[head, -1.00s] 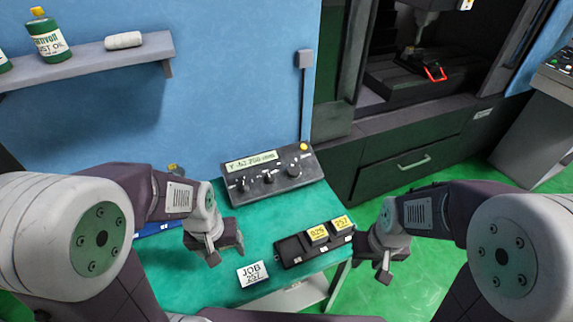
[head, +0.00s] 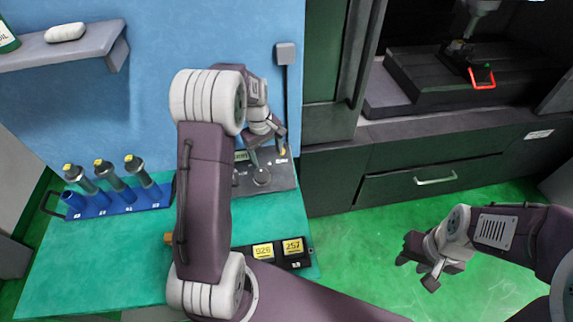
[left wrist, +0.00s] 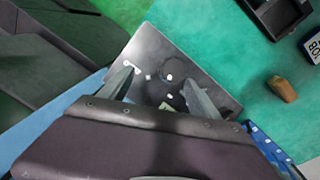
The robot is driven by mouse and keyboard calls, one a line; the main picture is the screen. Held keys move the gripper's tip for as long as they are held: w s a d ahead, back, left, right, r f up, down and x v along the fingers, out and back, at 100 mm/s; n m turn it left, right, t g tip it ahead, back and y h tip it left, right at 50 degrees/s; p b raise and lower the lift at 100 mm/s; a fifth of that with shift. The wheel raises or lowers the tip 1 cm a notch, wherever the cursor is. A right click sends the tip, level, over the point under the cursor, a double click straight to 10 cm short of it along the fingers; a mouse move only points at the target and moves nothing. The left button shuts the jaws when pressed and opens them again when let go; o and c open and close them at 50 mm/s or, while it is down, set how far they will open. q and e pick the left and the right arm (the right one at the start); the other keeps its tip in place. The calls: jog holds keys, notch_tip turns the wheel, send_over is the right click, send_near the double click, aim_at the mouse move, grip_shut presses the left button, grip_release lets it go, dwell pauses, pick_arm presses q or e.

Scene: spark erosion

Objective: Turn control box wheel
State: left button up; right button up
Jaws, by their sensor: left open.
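The grey control box (head: 284,180) stands at the back of the green bench, against the blue wall. Its round wheel (head: 262,177) is on the top face, and my left forearm hides part of the box. My left gripper (head: 268,158) is open over the box, pointing down. In the left wrist view its two fingers (left wrist: 159,74) stand apart over the box face (left wrist: 150,48), with the round wheel (left wrist: 172,70) between them, seemingly not gripped. Whether a finger touches the box I cannot tell. My right gripper (head: 418,270) looks open and empty, over the green floor.
A blue rack (head: 120,207) with several tool holders is at the bench's left. A black tray (head: 310,250) with yellow-labelled blocks (head: 292,247) lies at the front right. A small brown object (left wrist: 282,89) and the JOB card (left wrist: 314,46) lie on the bench. A machine cabinet (head: 400,185) stands right.

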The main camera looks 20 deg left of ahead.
aim_at(263, 175)
pick_arm(q)
jog(key=s+a, duration=0.3)
jog(key=f, duration=0.2)
jog(key=w+d+f+p, duration=0.1)
jog(key=f, duration=0.4)
jog(key=shift+w+d, duration=0.2)
jog(key=shift+w, duration=0.1)
jog(key=shift+s+a+f+p, duration=0.1)
jog(key=shift+a+f+p, duration=0.05)
jog(key=shift+f, duration=0.4)
jog(key=shift+a+f+p, duration=0.15)
jog(key=shift+f, duration=0.55)
jog(key=shift+d, duration=0.15)
jog(key=shift+c, duration=0.6)
jog(key=c, duration=1.3)
pick_arm(e)
jog(key=shift+s+a+r, duration=0.35)
jog(key=shift+r, duration=0.25)
jog(key=shift+s+a+r, duration=0.35)
jog(key=shift+r, duration=0.2)
